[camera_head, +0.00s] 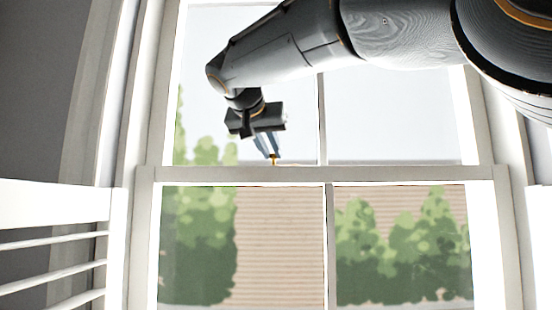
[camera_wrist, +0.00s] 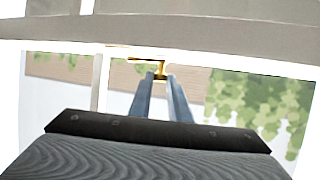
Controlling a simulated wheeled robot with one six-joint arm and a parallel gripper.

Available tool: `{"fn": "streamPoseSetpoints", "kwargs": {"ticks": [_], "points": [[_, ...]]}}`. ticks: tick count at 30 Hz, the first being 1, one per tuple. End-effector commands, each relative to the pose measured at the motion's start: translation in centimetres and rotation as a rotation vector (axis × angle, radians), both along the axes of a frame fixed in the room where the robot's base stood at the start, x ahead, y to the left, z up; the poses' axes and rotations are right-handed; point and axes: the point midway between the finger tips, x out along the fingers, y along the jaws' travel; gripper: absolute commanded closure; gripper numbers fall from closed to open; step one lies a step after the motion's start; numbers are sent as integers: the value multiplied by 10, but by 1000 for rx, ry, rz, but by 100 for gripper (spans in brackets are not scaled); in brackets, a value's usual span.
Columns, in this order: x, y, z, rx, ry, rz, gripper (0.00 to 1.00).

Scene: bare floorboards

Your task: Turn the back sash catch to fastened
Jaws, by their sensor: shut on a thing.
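A small brass sash catch (camera_wrist: 160,66) shows in the wrist view, between the tips of my gripper's two fingers (camera_wrist: 160,78). A thin brass arm of it reaches to the left. In the head view only a speck of the brass catch (camera_head: 274,160) shows, on top of the window's meeting rail (camera_head: 400,174). My gripper (camera_head: 270,156) comes down on it from above, with its fingers close together and shut on the catch. The catch's base is partly hidden by the fingertips, and I cannot tell its exact turn.
A sash window with white frame and upright glazing bars (camera_head: 328,245) fills the view. A white slatted piece (camera_head: 55,205) stands at the lower left. Trees (camera_head: 385,250) and a tan clad wall (camera_head: 278,245) show through the glass. My arm crosses the upper right.

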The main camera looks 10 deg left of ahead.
Motion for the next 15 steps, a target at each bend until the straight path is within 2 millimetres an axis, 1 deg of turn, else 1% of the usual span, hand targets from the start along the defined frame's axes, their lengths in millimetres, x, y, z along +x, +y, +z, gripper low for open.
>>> {"fn": "streamPoseSetpoints", "kwargs": {"ticks": [1,15], "points": [[-1,-4,-2,5,-5,34,100],[-16,-26,2,5,-5,399,100]]}}
